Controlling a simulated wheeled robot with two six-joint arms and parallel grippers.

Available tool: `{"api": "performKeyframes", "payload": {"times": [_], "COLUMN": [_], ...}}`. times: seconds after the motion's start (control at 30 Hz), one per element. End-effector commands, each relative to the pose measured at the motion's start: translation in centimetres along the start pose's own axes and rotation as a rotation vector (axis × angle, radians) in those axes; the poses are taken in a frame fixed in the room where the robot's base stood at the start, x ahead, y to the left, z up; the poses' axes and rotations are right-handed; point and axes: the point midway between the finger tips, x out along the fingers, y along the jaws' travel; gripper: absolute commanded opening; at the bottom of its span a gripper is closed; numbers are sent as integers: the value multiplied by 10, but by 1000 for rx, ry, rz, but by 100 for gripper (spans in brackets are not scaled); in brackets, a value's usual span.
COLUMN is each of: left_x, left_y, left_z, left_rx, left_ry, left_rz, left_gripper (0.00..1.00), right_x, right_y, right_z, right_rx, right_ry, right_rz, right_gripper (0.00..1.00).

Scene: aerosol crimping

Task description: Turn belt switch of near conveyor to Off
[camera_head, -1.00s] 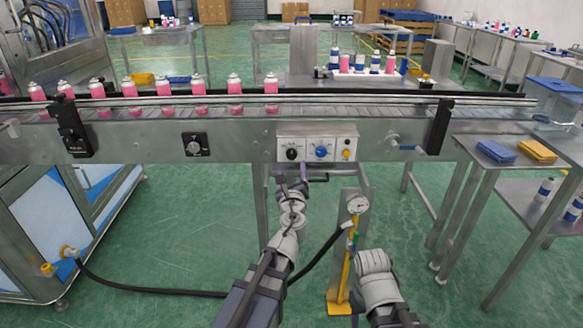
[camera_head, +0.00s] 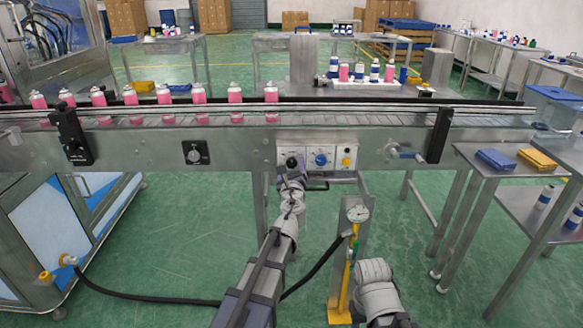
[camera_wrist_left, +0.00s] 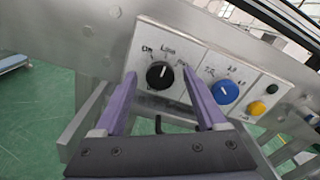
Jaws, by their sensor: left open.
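The belt switch is a black round knob (camera_head: 291,162) at the left of a light control panel (camera_head: 333,148) on the near conveyor's front. In the left wrist view the black knob (camera_wrist_left: 159,75) has a white pointer mark pointing roughly upward. Printed labels stand around it; one at its upper left seems to read Off, one above it Low. My left gripper (camera_head: 291,175) is just in front of the knob. In the left wrist view its two purple fingers (camera_wrist_left: 158,80) are open, one on each side of the knob; contact cannot be told.
A blue knob (camera_wrist_left: 225,92) and a yellow button (camera_wrist_left: 257,108) sit right of the black knob. Another black switch (camera_head: 195,152) is further left on the conveyor (camera_head: 230,145). Pink cans (camera_head: 235,93) stand on the belt. A gauge post (camera_head: 356,213) stands below the panel.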

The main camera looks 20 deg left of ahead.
Motion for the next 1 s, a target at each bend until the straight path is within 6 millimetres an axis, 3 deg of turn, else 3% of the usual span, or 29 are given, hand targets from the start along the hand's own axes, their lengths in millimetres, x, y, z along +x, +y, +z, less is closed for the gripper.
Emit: {"api": "performKeyframes", "payload": {"times": [0.07,0.7,1.0], "left_x": [0,0,0], "left_y": [0,0,0], "left_z": [0,0,0], "left_rx": [0,0,-13], "left_ry": [0,0,0], "left_rz": [0,0,1], "left_gripper": [73,1,0], "right_x": [0,0,0], "right_y": [0,0,0], "right_z": [0,0,0], "right_rx": [0,0,0], "right_ry": [0,0,0], "right_rz": [0,0,0], "right_gripper": [50,50,50]}}
